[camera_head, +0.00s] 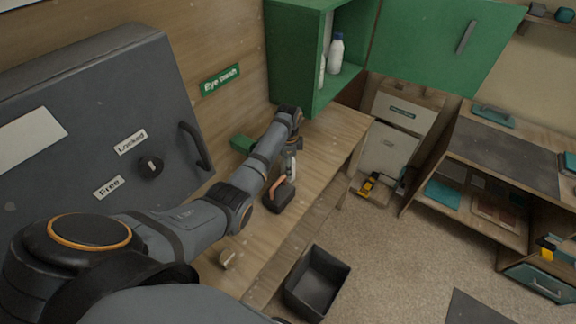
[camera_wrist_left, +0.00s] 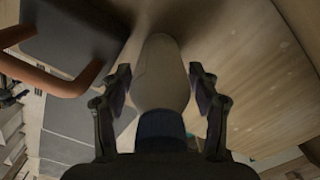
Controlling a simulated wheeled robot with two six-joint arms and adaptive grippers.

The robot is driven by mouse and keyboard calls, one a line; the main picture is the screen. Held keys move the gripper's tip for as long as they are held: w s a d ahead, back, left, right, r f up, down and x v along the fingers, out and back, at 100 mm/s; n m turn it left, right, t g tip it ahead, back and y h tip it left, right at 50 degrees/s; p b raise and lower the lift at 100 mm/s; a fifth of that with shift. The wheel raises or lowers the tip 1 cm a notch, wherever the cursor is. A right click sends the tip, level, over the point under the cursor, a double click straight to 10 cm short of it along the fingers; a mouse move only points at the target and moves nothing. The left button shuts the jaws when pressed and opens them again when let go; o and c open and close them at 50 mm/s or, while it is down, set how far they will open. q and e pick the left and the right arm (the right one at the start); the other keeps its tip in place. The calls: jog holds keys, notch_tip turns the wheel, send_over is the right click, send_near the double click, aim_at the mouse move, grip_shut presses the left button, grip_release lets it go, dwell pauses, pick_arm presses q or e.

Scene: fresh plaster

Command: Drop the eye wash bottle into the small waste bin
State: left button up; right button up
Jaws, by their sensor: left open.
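My left gripper (camera_head: 291,158) hangs over the wooden bench, open. In the left wrist view my left gripper (camera_wrist_left: 162,92) has its fingers on either side of a pale bottle (camera_wrist_left: 160,70) with a dark blue cap, with a visible gap on both sides. In the head view this bottle is small and mostly covered by the gripper. A white bottle with a blue cap (camera_head: 336,55) stands in the open green cabinet, beside another partly hidden one. The small black waste bin (camera_head: 317,283) stands on the floor in front of the bench; no contents show. My right gripper is not in view.
A dark box with an orange handle (camera_head: 279,197) lies on the bench close to the gripper; it also shows in the wrist view (camera_wrist_left: 75,30). A green object (camera_head: 242,144) sits behind the arm. The green cabinet (camera_head: 297,60) overhangs the bench.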

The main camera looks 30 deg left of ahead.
pick_arm(q)
jog(key=shift+f, duration=0.35)
jog(key=c, duration=1.2)
jog(key=shift+o, duration=0.2)
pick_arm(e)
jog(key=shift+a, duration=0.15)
pick_arm(q)
jog(key=shift+r, duration=0.15)
notch_tip(320, 180, up, 10)
jog(key=shift+f+b, duration=0.15)
jog(key=shift+b, duration=0.9)
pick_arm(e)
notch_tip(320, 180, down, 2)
